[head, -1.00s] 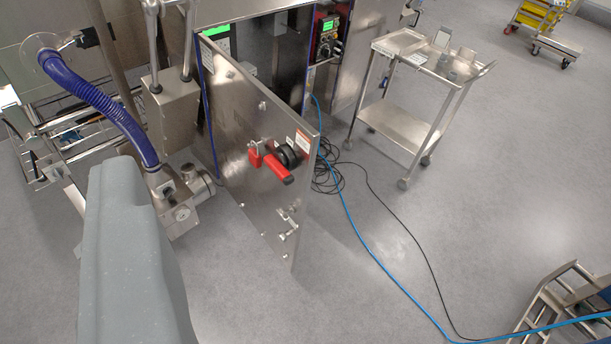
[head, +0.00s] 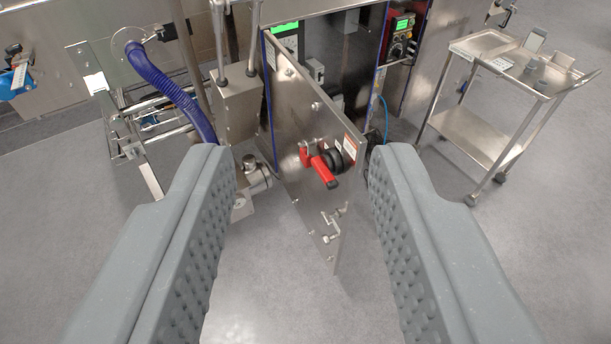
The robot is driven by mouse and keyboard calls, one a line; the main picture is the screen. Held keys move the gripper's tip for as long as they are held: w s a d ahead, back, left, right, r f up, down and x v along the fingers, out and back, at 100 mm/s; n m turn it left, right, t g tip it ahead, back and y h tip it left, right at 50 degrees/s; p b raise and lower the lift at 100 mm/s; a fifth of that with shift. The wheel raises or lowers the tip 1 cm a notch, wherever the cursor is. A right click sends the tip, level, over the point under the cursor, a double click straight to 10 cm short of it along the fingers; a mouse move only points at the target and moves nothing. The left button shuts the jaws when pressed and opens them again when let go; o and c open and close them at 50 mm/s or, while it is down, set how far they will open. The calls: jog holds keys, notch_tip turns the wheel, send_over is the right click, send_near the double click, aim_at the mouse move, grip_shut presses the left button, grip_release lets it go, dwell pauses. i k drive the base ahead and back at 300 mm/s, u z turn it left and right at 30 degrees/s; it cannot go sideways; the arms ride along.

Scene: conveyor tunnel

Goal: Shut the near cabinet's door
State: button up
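The near cabinet's door (head: 290,122) is a steel panel that stands open, swung out from the cabinet (head: 345,45). Its outer face carries a red handle (head: 322,168) with a black round part, and a latch fitting (head: 333,222) lower down. The cabinet's inside shows dark behind the door, with a green-lit display at the upper left. My gripper (head: 303,168) is open and empty. Its two grey padded fingers lie on either side of the door in the picture. I cannot tell whether either finger touches it.
A steel trolley (head: 470,135) with small items on top stands at the right. A blue hose (head: 165,90) and steel framework are at the left. A second cabinet unit with a red-framed panel (head: 400,40) is behind. Grey floor is clear in front.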

aim_at(300, 109)
jog(key=z, duration=0.05)
jog(key=i, duration=1)
jog(key=u, duration=0.1)
